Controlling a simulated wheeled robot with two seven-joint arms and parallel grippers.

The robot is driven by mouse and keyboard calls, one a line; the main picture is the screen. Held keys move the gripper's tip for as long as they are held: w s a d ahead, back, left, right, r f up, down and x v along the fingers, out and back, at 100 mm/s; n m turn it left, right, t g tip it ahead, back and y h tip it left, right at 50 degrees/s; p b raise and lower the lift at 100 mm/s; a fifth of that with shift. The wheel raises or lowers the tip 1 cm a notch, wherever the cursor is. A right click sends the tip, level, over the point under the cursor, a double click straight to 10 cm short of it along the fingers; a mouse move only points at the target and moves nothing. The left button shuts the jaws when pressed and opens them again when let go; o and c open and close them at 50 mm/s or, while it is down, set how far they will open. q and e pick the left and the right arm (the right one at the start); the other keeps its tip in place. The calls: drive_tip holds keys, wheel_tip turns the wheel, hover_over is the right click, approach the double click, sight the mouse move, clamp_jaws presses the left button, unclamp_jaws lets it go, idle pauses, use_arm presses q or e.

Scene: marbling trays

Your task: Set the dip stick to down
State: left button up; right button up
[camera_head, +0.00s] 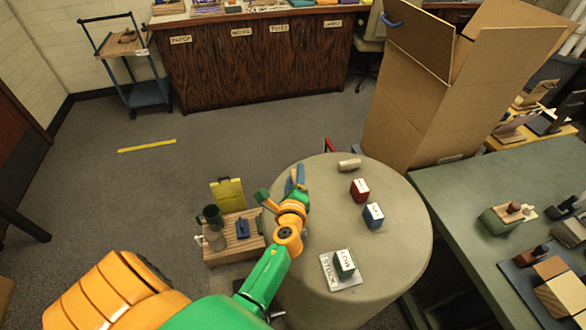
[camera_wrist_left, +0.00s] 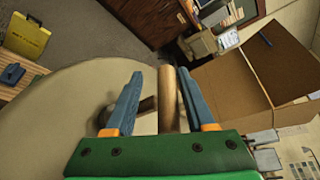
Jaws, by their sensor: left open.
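A light wooden stick (camera_wrist_left: 168,98) shows between my open fingers in the left wrist view, with a short dark piece (camera_wrist_left: 148,104) beside it. I cannot tell for sure whether this is the dip stick, or whether a finger touches it. In the head view a short pale cylinder (camera_head: 349,164) lies near the far edge of the round table. My left gripper (camera_head: 283,186) is over the table's left side; it also shows open in the left wrist view (camera_wrist_left: 160,76). My right gripper is out of view.
A low wooden crate (camera_head: 235,258) stands left.

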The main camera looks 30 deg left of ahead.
use_arm(q)
drive_tip(key=shift+s+d+r, duration=0.65)
drive_tip(key=shift+s+d, duration=0.1)
drive_tip(key=shift+d, duration=0.05)
drive_tip(key=c, duration=0.5)
drive_tip(key=shift+s+d, duration=0.1)
clamp_jaws()
drive_tip(key=shift+r, duration=0.15)
